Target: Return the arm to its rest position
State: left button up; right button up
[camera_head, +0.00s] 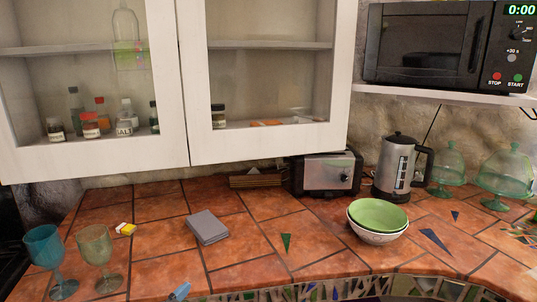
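Neither of my grippers shows in the head view, and no arm of mine can be made out over the counter. The tiled counter (150,262) is in full view, with its objects standing or lying on it. A small blue object (180,291) lies at the counter's front edge, partly cut off by the bottom of the picture; I cannot tell what it is.
A blue goblet (43,247) and a greenish goblet (96,247) stand at left. A grey box (207,227), stacked bowls (378,216), toaster (324,174) and kettle (398,168) are on the counter. Wall cabinets (180,80) and a microwave (425,45) hang above.

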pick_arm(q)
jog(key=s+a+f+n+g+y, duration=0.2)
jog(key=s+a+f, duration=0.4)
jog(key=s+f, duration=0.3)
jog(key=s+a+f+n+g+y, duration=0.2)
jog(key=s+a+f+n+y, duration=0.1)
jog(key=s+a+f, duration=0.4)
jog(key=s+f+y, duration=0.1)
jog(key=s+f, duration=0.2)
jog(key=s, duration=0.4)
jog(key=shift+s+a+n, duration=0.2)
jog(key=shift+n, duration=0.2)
